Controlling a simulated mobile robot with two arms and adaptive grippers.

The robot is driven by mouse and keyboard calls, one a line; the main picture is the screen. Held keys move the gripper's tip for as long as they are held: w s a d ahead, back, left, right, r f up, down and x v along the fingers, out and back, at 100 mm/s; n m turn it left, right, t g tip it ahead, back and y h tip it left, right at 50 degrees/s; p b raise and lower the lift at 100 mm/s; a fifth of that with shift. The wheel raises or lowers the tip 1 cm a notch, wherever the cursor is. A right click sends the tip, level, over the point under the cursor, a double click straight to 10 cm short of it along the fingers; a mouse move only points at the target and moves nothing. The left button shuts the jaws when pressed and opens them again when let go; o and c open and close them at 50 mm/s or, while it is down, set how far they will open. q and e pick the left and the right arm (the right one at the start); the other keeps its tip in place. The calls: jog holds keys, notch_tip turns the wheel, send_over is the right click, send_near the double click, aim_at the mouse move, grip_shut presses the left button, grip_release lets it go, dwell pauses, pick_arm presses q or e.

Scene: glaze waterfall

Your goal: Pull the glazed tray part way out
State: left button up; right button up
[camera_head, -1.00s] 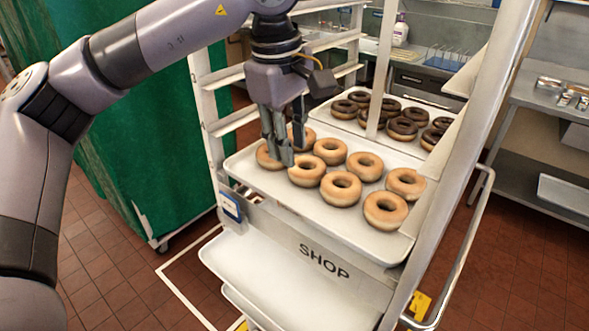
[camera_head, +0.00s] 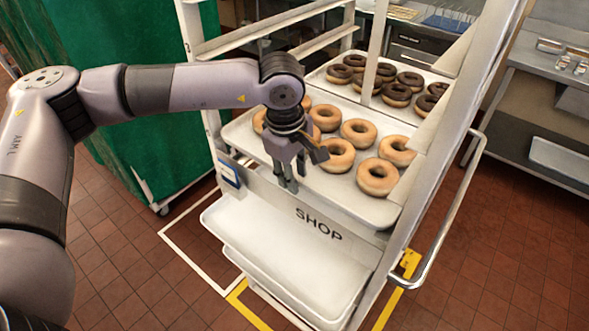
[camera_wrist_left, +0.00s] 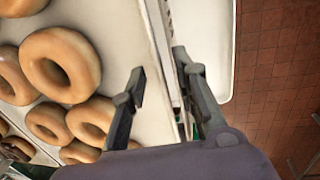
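The tray of pale glazed donuts (camera_head: 350,199) sits on the rack's upper level, its front edge facing me. In the left wrist view its bare surface (camera_wrist_left: 122,38) shows left of the rim. My left gripper (camera_head: 287,185) points down at the tray's front edge. In the left wrist view the fingers of the left gripper (camera_wrist_left: 160,72) are apart, one on each side of the rim, with gaps visible; I see no grip on it. The arm and gripper hide some donuts and part of the front edge. My right gripper is not in view.
A tray of dark chocolate donuts (camera_head: 320,77) lies behind. Empty white trays (camera_head: 285,250) sit below, under the "SHOP" panel (camera_head: 318,224). White rack posts and a curved handle (camera_head: 447,220) stand right. A green curtain (camera_head: 150,120) hangs left. Tiled floor in front is open.

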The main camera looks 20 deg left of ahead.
pick_arm(q)
jog(key=shift+f, duration=0.2)
grip_shut()
dwell(0.3)
dwell(0.8)
